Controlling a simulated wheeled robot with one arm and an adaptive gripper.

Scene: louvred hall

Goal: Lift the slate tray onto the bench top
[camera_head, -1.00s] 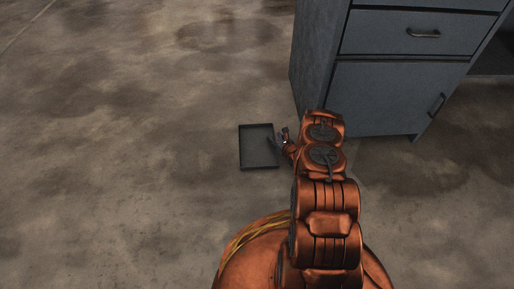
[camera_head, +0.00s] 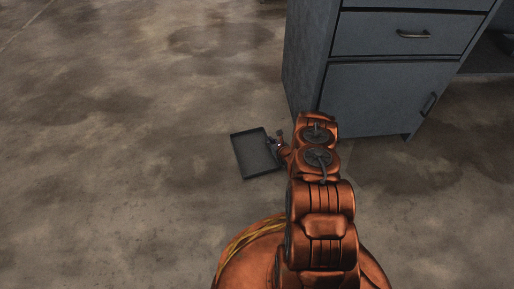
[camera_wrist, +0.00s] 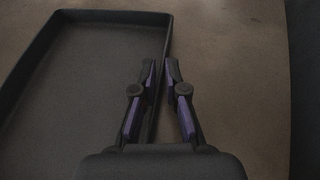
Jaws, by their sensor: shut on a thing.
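The slate tray (camera_head: 252,152) is a dark, shallow, rectangular tray with raised walls. In the head view it is left of my arm and slightly turned; I cannot tell whether it touches the floor. In the wrist view the tray (camera_wrist: 95,75) fills the left side. My gripper (camera_wrist: 161,75) is shut on the tray's right wall, one finger inside and one outside. In the head view my gripper (camera_head: 274,145) is small and partly hidden by my arm at the tray's right edge. The bench top is not clearly in view.
A blue-grey cabinet (camera_head: 390,85) with a drawer and a door stands at the upper right, close beyond my arm. The stained concrete floor (camera_head: 120,150) is clear on the left.

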